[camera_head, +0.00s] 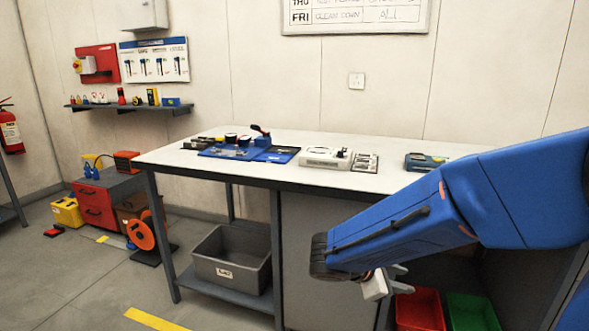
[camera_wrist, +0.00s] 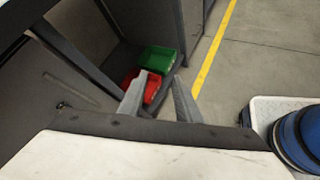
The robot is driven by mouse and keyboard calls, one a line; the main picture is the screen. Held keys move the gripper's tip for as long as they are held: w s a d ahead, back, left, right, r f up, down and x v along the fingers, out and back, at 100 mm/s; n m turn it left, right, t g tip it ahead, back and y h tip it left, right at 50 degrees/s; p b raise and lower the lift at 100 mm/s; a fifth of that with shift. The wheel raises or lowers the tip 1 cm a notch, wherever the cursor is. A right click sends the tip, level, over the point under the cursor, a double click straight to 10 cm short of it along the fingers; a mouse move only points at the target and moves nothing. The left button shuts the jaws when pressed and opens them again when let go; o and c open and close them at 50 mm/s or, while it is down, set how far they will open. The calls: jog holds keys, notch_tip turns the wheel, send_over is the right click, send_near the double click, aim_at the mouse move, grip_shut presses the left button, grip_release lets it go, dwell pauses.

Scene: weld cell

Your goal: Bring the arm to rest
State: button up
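My blue arm reaches in from the right in the head view, in front of the workbench (camera_head: 290,172). My gripper (camera_head: 392,280) hangs at its end, below the level of the bench top and in front of the lower bench. In the wrist view, the two grey fingers of my gripper (camera_wrist: 160,95) stand apart with nothing between them. The red bin and the green bin show beyond the fingertips.
A red bin (camera_head: 420,310) and a green bin (camera_head: 472,313) sit low at the bench's right. A grey crate (camera_head: 232,272) is on the lower shelf. Tools lie on the bench top. A red drawer cabinet (camera_head: 97,205) stands left. Open floor (camera_head: 90,290) lies front left.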

jog(key=s+d+r+m+y, duration=0.1)
jog(key=s+r+m+y, duration=0.1)
jog(key=s+m+y, duration=0.3)
jog(key=s+r+m+y, duration=0.2)
jog(key=s+m+y, duration=0.3)
jog(key=s+m, duration=0.6)
jog(key=shift+s+d+m+t+y, duration=0.3)
jog(key=shift+s+d+m+t, duration=0.1)
jog(key=shift+s, duration=1.85)
